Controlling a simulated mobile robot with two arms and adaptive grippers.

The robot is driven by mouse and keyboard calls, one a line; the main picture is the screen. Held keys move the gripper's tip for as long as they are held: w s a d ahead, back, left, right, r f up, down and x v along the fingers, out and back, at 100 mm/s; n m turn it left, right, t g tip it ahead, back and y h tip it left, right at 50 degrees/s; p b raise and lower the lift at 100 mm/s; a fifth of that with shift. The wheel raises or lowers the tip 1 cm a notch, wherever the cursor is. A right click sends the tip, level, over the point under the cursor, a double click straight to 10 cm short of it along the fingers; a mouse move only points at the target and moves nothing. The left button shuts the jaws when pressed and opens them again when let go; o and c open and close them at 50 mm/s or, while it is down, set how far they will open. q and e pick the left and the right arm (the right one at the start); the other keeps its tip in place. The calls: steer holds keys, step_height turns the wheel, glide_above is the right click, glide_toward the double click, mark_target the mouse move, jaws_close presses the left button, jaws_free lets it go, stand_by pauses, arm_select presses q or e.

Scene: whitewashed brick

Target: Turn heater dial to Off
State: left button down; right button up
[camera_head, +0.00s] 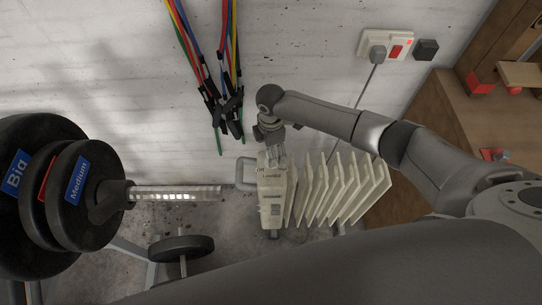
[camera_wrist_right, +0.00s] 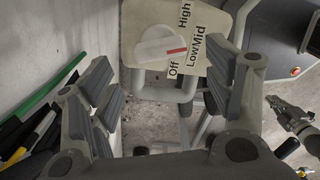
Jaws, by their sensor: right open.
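The heater (camera_head: 272,195) is a cream ribbed radiator low against the wall, with its control panel facing up. Its white dial (camera_wrist_right: 158,46) shows in the right wrist view, with labels Off, Low, Mid and High around its side. The red pointer (camera_wrist_right: 176,51) points to the right, toward the Low label and away from Off. My right gripper (camera_head: 273,152) is over the panel; in the right wrist view its open fingers (camera_wrist_right: 158,82) stand apart on either side of the dial, and nothing is between them.
Black weight plates (camera_head: 85,185) on a bar stand at left, with a smaller plate (camera_head: 181,248) below. Coloured resistance bands (camera_head: 212,75) hang on the wall. A socket (camera_head: 388,45) with the heater's plug is at upper right, beside wooden furniture (camera_head: 455,105).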

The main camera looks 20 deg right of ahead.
steer(key=shift+f, duration=2.7)
steer(key=shift+c, duration=0.3)
steer(key=c, duration=0.9)
